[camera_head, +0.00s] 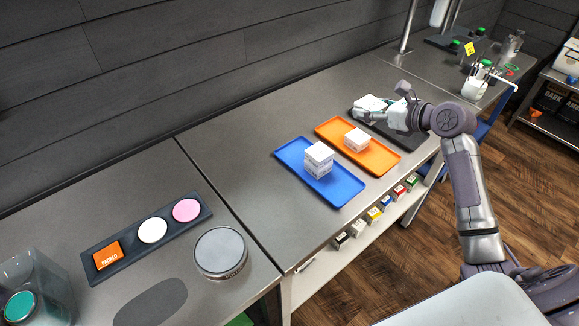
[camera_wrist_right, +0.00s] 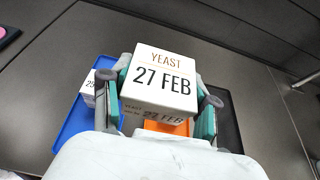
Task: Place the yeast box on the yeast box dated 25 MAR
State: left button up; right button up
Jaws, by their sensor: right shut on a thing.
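My right gripper (camera_head: 384,109) is shut on a white yeast box (camera_head: 366,102) near the dark tray (camera_head: 409,143). The wrist view shows the held yeast box (camera_wrist_right: 163,75) labelled YEAST 27 FEB between the fingers of the right gripper (camera_wrist_right: 160,98). A white box or small stack (camera_head: 318,158) stands on the blue tray (camera_head: 340,197). In the wrist view a box (camera_wrist_right: 89,88) there shows a partly hidden label starting with 29. Another white box (camera_head: 357,140) stands on the orange tray (camera_head: 384,164). I cannot read a 25 MAR label. My left gripper is out of view.
Several small coloured boxes (camera_head: 374,214) line a shelf below the bench edge. At the left are a dark holder (camera_head: 118,259) with an orange block and two discs, a round grey container (camera_head: 221,252) and a clear vessel (camera_head: 40,285). Bench behind the trays is clear.

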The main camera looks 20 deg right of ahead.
jog(key=shift+a, duration=0.2)
jog(key=w+a+f+p, duration=0.2)
jog(key=a+f, duration=0.2)
jog(key=a, duration=0.2)
send_over(320, 151)
jog(key=shift+s+d+f+p, duration=0.15)
jog(key=shift+f+p, duration=0.3)
jog(key=shift+f, duration=0.75)
jog(key=shift+a+f, duration=0.2)
jog(key=shift+f, duration=0.35)
notch_tip(320, 151, down, 4)
jog(key=shift+r, duration=0.2)
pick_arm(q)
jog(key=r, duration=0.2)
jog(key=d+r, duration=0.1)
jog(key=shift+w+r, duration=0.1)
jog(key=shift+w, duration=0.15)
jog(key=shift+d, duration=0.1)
